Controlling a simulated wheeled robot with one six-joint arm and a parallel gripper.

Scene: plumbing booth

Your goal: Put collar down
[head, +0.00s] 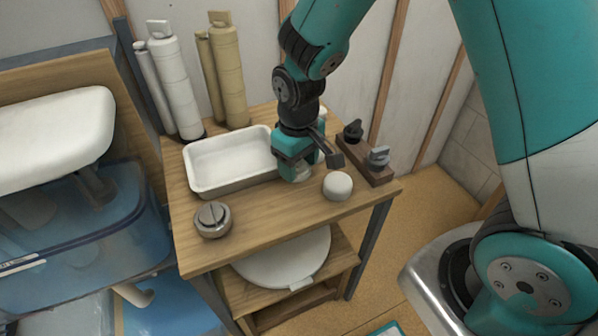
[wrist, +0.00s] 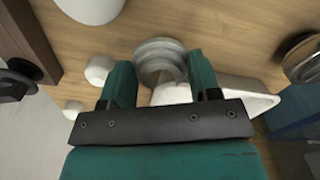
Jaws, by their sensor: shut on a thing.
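The collar (wrist: 160,58) is a pale grey, ribbed round piece between the two teal fingers in the wrist view. My gripper (wrist: 160,82) is shut on it. In the head view my gripper (head: 300,170) is low over the wooden table, just right of the white tray, and hides most of the collar; a pale bit of it (head: 301,176) shows below the fingers. I cannot tell whether the collar touches the tabletop.
The white tray (head: 202,184) stands left of my gripper. A white round cap (head: 338,187) is close at the front right, a brown block with knobs (head: 374,173) at the right, a metal drain piece (head: 212,220) at the front left. The tabletop's front middle (head: 268,214) is clear.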

